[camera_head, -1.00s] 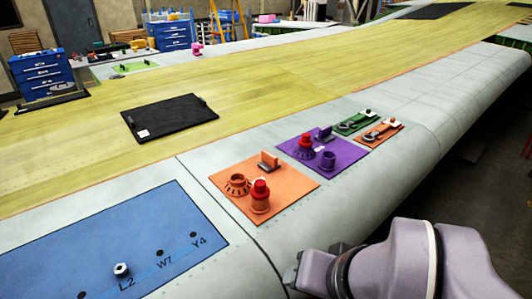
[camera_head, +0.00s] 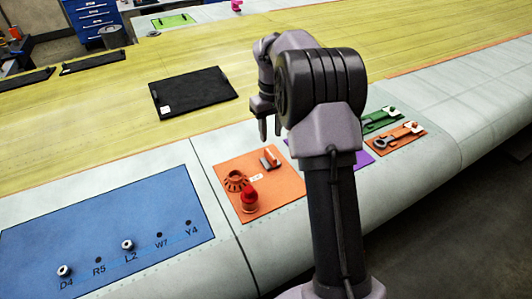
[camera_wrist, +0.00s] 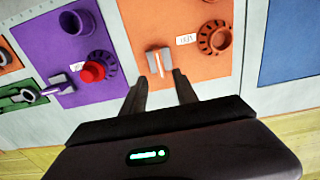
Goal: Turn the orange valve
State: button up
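My gripper (camera_wrist: 160,84) is open and empty.
A purple panel (camera_wrist: 50,50) with a red knob (camera_wrist: 92,71), a purple cup and a grey handle lies beside the orange one, mostly behind my arm in the head view. A blue panel (camera_head: 100,235) is left. A black plate (camera_head: 195,95) lies farther back.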

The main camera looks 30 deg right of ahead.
aim_at(270, 154)
notch_tip(270, 154, down, 10)
jog(key=shift+w+f+b, duration=0.1)
jog(key=shift+b, duration=0.65)
jog(key=shift+c, duration=0.3)
grip_shut()
